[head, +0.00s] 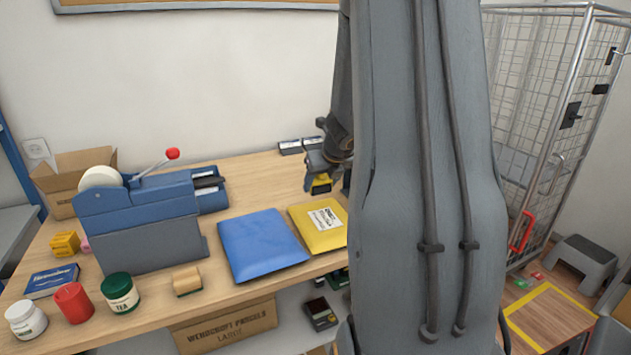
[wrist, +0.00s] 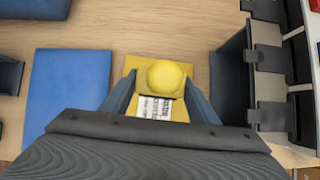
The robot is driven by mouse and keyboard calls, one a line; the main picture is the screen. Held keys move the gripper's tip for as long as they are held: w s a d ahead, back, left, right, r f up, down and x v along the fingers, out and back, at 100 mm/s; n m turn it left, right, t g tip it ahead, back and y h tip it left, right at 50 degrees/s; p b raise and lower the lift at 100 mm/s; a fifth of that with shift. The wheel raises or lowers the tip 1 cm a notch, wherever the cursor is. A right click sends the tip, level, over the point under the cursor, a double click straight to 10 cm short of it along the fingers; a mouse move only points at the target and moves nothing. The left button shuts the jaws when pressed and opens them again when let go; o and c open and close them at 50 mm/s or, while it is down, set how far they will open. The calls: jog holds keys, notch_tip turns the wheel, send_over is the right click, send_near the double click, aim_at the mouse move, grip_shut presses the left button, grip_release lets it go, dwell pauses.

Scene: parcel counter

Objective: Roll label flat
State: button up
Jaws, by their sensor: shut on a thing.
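My gripper (head: 320,180) is shut on a yellow hand tool, seemingly the roller (head: 321,184), with a dark lower part. In the wrist view the roller's round yellow knob (wrist: 166,77) sits between my two fingers (wrist: 160,98). A yellow parcel (head: 305,238) lies flat on the counter and bears a white printed label (head: 325,219). The label also shows in the wrist view (wrist: 155,107), just below the knob and partly hidden by the tool and my gripper. The roller appears held above the parcel's far side; I cannot see it touching the label.
A blue parcel (head: 262,246) lies left of the yellow one on the wooden counter (head: 250,195). A blue machine with a red-knobbed lever (head: 140,225) stands further left, with jars (head: 120,293) and a tan block (head: 187,281) in front. Dark holders (wrist: 235,75) stand right in the wrist view.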

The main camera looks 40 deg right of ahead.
jog(key=shift+f+b, duration=2.8)
jog(key=shift+b, duration=0.35)
jog(key=shift+s+d, duration=0.1)
jog(key=shift+d, duration=0.1)
jog(key=shift+s+d, duration=0.2)
jog(key=shift+d, duration=0.45)
jog(key=shift+f+b, duration=0.5)
jog(key=shift+f, duration=0.1)
jog(key=shift+s+a, duration=0.1)
jog(key=shift+s, duration=0.05)
jog(key=shift+s+a+b, duration=0.2)
jog(key=shift+s+b, duration=0.05)
jog(key=shift+s, duration=0.3)
jog(key=shift+s+a+b, duration=0.15)
jog(key=shift+s+b, duration=0.05)
jog(key=shift+s, duration=0.35)
jog(key=shift+f, duration=0.1)
